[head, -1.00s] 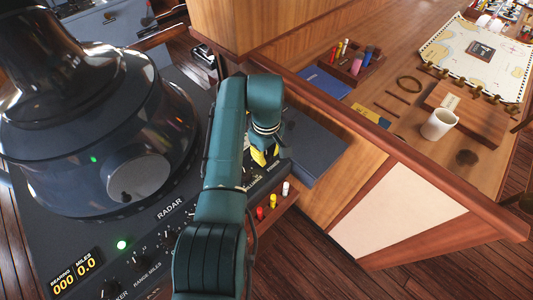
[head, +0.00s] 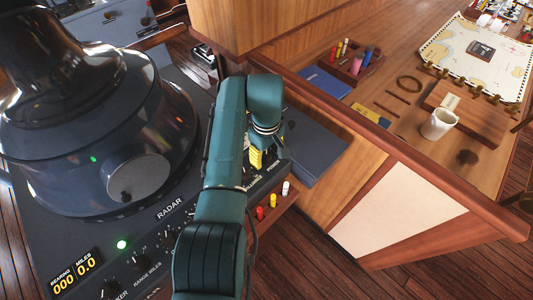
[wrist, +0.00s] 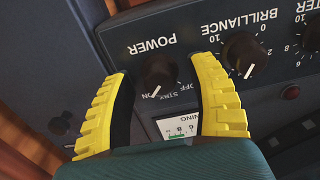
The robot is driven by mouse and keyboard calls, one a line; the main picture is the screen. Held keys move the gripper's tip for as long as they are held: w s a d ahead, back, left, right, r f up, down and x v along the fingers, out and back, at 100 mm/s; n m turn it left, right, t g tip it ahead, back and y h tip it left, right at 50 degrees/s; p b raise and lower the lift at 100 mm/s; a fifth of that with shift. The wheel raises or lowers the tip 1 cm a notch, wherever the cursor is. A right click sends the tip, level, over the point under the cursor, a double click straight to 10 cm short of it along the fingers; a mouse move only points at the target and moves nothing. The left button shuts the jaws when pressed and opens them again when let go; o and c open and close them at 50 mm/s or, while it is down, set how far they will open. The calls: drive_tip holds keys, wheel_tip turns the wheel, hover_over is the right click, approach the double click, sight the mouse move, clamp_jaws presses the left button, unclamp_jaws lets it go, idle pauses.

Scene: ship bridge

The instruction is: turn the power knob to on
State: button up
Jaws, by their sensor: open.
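The power knob (wrist: 160,72) is a dark round knob under the word POWER on the dark panel in the wrist view. Its white pointer slants down and left, near the ON label; OFF and STBY lie to the right of that label. My gripper (wrist: 158,66) has its two yellow fingers apart, one tip on each side of the knob. I cannot tell whether the fingers touch it. In the head view my gripper (head: 257,157) is over the right end of the radar console, and the knob is hidden by my arm.
The brilliance knob (wrist: 245,54) is close to the right finger. A small lit display (wrist: 180,128) lies below, between the fingers. The radar housing (head: 100,130) stands left of my arm. The wooden chart desk (head: 400,140), with a white mug (head: 438,124), is at the right.

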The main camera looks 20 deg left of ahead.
sight(267, 154)
wheel_tip(267, 154, up, 12)
idle(0.4)
drive_tip(key=shift+d, duration=0.1)
